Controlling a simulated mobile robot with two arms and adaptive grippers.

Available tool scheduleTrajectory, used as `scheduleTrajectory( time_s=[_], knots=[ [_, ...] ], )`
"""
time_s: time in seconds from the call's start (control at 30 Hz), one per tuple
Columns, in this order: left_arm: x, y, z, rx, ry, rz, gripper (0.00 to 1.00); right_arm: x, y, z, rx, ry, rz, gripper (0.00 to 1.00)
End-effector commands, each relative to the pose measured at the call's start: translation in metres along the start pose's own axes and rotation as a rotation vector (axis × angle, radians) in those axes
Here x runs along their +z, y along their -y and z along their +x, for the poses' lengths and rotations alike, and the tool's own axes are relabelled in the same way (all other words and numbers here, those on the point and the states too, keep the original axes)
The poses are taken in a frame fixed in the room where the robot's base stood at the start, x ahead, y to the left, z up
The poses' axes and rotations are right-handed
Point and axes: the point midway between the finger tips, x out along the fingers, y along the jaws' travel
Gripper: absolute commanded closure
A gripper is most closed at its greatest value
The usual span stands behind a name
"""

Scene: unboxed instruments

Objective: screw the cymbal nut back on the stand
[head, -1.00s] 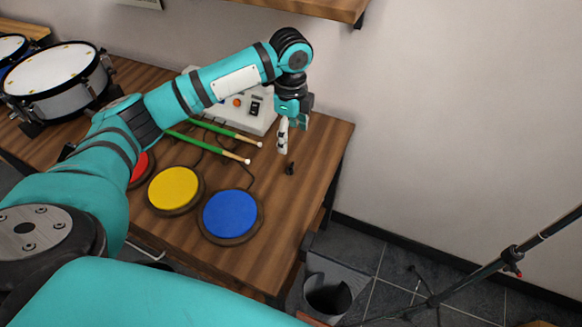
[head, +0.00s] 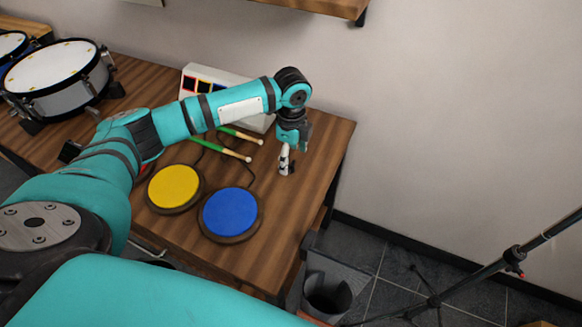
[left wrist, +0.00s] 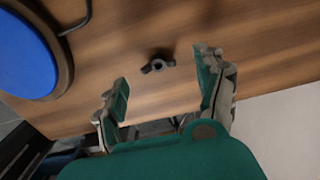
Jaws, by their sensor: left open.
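A small dark wing nut (left wrist: 158,65), the cymbal nut, lies on the wooden table (left wrist: 270,60). In the left wrist view it sits just beyond and between my fingertips, apart from both. My left gripper (head: 286,165) is open and empty, pointing down over the right part of the table. In the head view it largely hides the nut. A dark stand (head: 470,278) with a slanted pole is on the floor at the right; its top is out of view. My right gripper is not in view.
A blue pad (head: 230,212) and a yellow pad (head: 174,187) lie left of the gripper. Green drumsticks (head: 222,146) and a pale control box (head: 205,80) lie behind. A drum (head: 58,78) stands far left. A dark bin (head: 330,290) is below the table's right edge.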

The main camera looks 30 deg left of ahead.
Motion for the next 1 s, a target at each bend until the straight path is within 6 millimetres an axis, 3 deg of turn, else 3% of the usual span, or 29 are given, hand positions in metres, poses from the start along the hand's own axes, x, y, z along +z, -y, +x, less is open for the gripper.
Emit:
scheduleTrajectory(
  time_s=[0.2,0.6,1.0],
  knots=[
    [0.0,-0.003,0.03,0.001,0.0,-0.001,0.29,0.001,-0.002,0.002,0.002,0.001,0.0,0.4],
    [0.0,-0.003,0.034,0.0,0.0,0.0,0.29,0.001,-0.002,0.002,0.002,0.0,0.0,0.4],
    [0.0,-0.003,0.033,0.0,0.0,0.0,0.8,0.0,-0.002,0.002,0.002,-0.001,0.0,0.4]
  ],
)
